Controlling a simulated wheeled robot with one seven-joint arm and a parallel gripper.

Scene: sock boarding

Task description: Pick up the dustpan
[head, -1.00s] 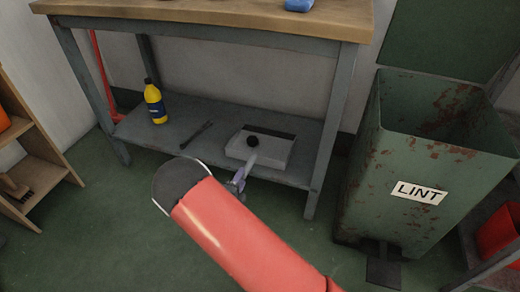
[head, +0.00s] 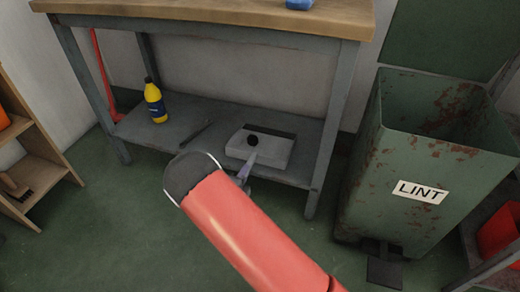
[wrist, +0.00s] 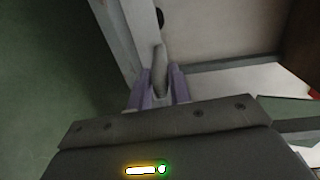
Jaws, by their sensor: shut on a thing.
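The dustpan (head: 272,150) is a light grey, flat pan with a dark slot along its back. It lies on the lower shelf of the workbench, near its right end. Its pale handle (head: 252,158) points out over the shelf's front edge toward my gripper (head: 245,172). In the wrist view, the handle (wrist: 159,65) stands between the two purple fingers of my gripper (wrist: 161,88), which are shut on it. My red arm hides part of the floor in front of the shelf. A small black round spot shows by the handle's far end.
The workbench's lower shelf (head: 180,135) also holds a yellow bottle (head: 154,101) and a dark thin tool (head: 196,134). A rusty green bin (head: 400,160) marked LINT stands right of the bench. A wooden shelf unit (head: 45,175) is at left. The green floor between is clear.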

